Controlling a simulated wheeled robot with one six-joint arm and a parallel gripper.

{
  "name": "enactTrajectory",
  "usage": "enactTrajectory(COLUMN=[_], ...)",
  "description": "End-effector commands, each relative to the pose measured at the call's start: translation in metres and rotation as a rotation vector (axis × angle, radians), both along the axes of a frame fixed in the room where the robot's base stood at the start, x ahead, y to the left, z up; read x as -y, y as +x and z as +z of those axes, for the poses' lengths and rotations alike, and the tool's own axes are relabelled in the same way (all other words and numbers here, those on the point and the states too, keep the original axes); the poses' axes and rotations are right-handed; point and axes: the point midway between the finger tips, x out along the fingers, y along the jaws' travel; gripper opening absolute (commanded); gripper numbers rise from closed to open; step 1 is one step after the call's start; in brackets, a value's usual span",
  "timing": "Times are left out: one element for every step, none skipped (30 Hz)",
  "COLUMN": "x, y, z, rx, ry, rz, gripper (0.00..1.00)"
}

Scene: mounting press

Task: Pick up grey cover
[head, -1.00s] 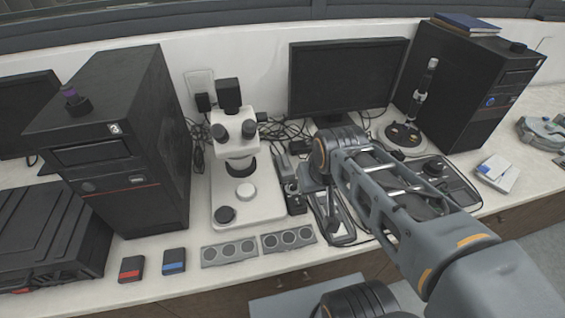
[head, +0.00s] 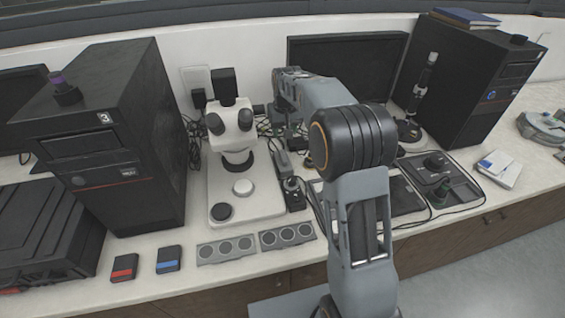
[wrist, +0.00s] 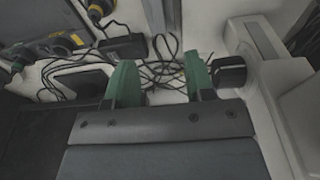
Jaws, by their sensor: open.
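I cannot make out with certainty which object is the grey cover. A pale grey round cap (head: 243,188) and a dark round cap (head: 221,211) sit on the white microscope base (head: 268,205). My gripper (wrist: 160,72) has green fingers spread apart in the wrist view, with only cables on the bench visible between them. In the head view my gripper is mostly hidden by the arm, right of the microscope (head: 232,130) and in front of the monitor.
Two grey plates with round holes (head: 226,249) lie at the bench front, beside red (head: 124,267) and blue (head: 168,259) boxes. Black computer towers (head: 120,140) stand left and right (head: 470,85). A black plug (wrist: 230,72) is close to the right finger.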

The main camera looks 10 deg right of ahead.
Motion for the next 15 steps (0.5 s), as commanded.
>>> enactTrajectory(x=[0.0,0.0,0.0,0.0,0.0,0.0,0.0,0.0,0.0,0.0,0.0,0.0,0.0,0.0,0.0], y=[0.001,0.002,0.003,0.004,0.005,0.006,0.006,0.007,0.008,0.008,0.009,0.009,0.01,0.01,0.01], z=[-0.011,-0.016,-0.023,-0.029,-0.034,-0.04,-0.045,-0.049,-0.054,-0.058,-0.061,-0.064,-0.066,-0.068,-0.069], rx=[-0.005,-0.006,-0.006,-0.006,-0.006,-0.004,-0.005,-0.004,-0.005,-0.004,-0.003,-0.003,-0.003,-0.003,-0.002], ry=[0.0,0.0,0.0,0.0,0.0,0.0,0.0,0.0,0.0,0.0,0.0,0.0,0.0,0.0,0.0], rz=[0.0,0.0,0.0,0.0,0.0,0.0,0.0,0.0,0.0,0.0,0.0,0.0,0.0,0.0,0.0], gripper=[0.49,0.49,0.49,0.49,0.49,0.49,0.49,0.49,0.49,0.49,0.49,0.49,0.49,0.49,0.49])
